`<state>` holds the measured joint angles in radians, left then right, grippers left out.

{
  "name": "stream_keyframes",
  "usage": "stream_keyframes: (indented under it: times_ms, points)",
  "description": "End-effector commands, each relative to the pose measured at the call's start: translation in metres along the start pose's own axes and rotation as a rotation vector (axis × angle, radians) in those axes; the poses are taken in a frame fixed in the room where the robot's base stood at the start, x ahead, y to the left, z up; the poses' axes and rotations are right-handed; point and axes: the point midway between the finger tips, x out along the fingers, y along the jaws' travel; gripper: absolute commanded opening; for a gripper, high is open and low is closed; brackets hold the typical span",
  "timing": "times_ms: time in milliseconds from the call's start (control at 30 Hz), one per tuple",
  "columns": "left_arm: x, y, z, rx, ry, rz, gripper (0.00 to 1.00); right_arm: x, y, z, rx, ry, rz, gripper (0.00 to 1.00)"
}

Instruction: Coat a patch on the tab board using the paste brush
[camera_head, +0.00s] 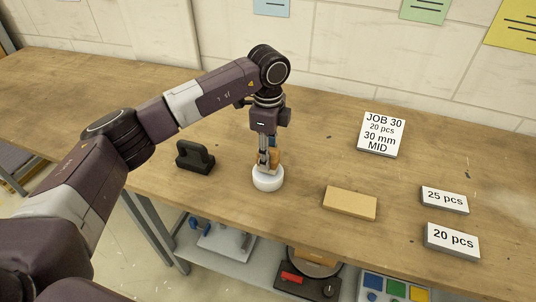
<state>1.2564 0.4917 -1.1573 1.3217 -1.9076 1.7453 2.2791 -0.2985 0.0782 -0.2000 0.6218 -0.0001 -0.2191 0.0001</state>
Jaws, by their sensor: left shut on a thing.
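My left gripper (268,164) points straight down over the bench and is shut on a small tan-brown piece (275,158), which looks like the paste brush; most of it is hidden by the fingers. Directly below is a round white pot (268,181), and the brush's lower end is at or in its top; I cannot tell how deep. A flat tan block (350,204), which looks like the tab board, lies on the bench to the right of the pot, apart from it. I see no paste patch on its top. My right gripper is not in view.
A black holder (195,157) stands left of the pot. A "JOB 30" card (382,134) lies at the back right. Labels "25 pcs" (444,200) and "20 pcs" (452,241) are at the right. The bench (310,165) is clear between pot and block.

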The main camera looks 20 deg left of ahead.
Motion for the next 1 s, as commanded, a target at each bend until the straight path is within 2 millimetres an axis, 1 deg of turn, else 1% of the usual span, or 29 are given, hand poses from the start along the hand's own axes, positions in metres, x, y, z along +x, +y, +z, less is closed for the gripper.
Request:
stream_keyframes:
  times_ms: [700, 1000]
  points:
    - [0.0092, -0.0001, 0.0001, 0.000, 0.000, 0.000, 0.09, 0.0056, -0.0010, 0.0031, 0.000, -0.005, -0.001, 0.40]
    - [0.0088, -0.0001, 0.0001, 0.000, 0.000, 0.000, 0.09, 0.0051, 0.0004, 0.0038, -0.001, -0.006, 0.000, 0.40]
